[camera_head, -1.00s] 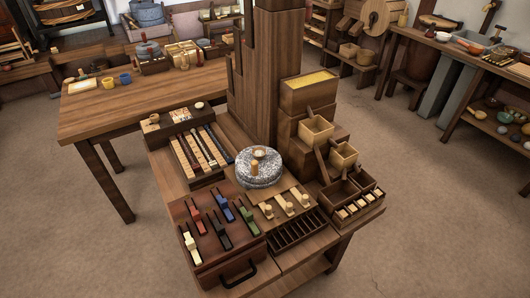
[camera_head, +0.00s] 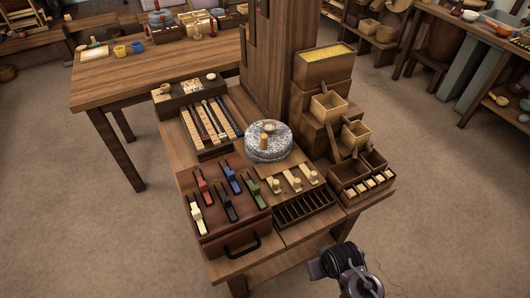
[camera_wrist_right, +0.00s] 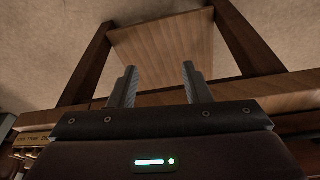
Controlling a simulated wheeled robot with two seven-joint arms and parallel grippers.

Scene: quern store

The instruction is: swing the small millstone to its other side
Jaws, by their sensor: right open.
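The small millstone (camera_head: 268,148) is a speckled grey round stone on the wooden bench, in the middle of the head view. A short upright wooden peg (camera_head: 264,140) stands on its near side, and a pale hopper or eye (camera_head: 270,126) sits at its top centre. My right gripper (camera_wrist_right: 158,72) shows in the right wrist view with its two fingers apart and nothing between them. Wooden bench legs and a board are beyond it; the millstone is not in that view. Part of my right arm shows at the lower right of the head view. My left gripper is not in view.
A box with coloured levers (camera_head: 228,195) stands at the front left of the stone. A slotted rack (camera_head: 303,208) and wooden bins (camera_head: 362,178) are to its front right. A tall wooden post (camera_head: 275,55) rises behind it. A wooden table (camera_head: 160,72) stands behind left.

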